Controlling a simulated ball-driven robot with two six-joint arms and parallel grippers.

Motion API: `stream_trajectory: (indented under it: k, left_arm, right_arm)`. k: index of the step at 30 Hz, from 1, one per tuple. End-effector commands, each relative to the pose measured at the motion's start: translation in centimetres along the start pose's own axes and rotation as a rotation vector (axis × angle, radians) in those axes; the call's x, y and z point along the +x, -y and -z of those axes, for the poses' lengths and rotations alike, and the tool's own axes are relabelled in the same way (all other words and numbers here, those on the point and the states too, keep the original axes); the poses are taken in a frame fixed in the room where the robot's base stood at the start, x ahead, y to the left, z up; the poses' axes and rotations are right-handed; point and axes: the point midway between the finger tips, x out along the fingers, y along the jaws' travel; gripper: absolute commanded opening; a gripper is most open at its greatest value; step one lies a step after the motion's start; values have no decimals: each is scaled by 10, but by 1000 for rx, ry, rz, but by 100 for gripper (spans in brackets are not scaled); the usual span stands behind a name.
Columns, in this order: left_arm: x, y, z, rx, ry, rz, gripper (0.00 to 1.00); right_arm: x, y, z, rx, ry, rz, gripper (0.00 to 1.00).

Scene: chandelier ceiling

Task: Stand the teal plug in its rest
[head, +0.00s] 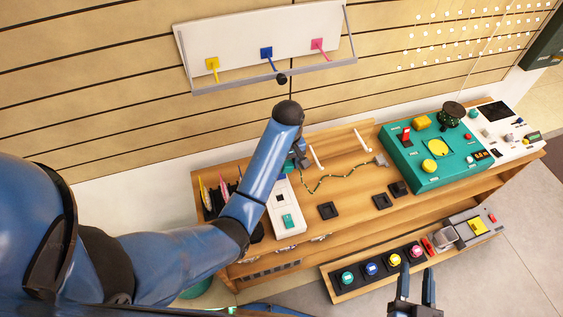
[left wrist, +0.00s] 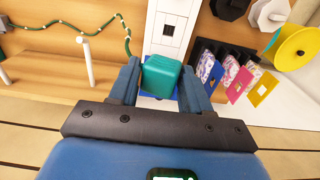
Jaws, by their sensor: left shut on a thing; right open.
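The teal plug (left wrist: 161,76) shows in the left wrist view as a teal block between the fingers of my left gripper (left wrist: 160,84), which is shut on it. A strip of blue shows just beneath the plug. In the head view, my left gripper (head: 294,163) is over the back of the workbench, at the far end of a white panel (head: 283,208); the plug is not clear there. The panel has a dark square (left wrist: 169,30) and a teal patch (head: 289,221). I cannot tell which thing is the rest. My right gripper (head: 415,284) is open and empty at the bottom.
A green cord (head: 342,178) lies by white posts (head: 362,140) on the bench (head: 345,192). Dark square blocks (head: 328,210) sit on bare wood. A teal console (head: 436,158) stands right. Cards in a dark rack (left wrist: 222,62) stand close beside my left gripper. A lower shelf holds coloured buttons (head: 371,268).

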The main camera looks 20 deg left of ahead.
Motion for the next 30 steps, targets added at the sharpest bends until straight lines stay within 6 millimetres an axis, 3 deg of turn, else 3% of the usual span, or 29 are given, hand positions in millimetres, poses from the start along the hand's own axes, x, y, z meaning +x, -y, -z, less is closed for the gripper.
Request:
stream_trajectory:
  k: [30]
  left_arm:
    - [70, -88, -15, 2, 0, 0, 18]
  right_arm:
    - [1, 0, -56, 0, 0, 0, 43]
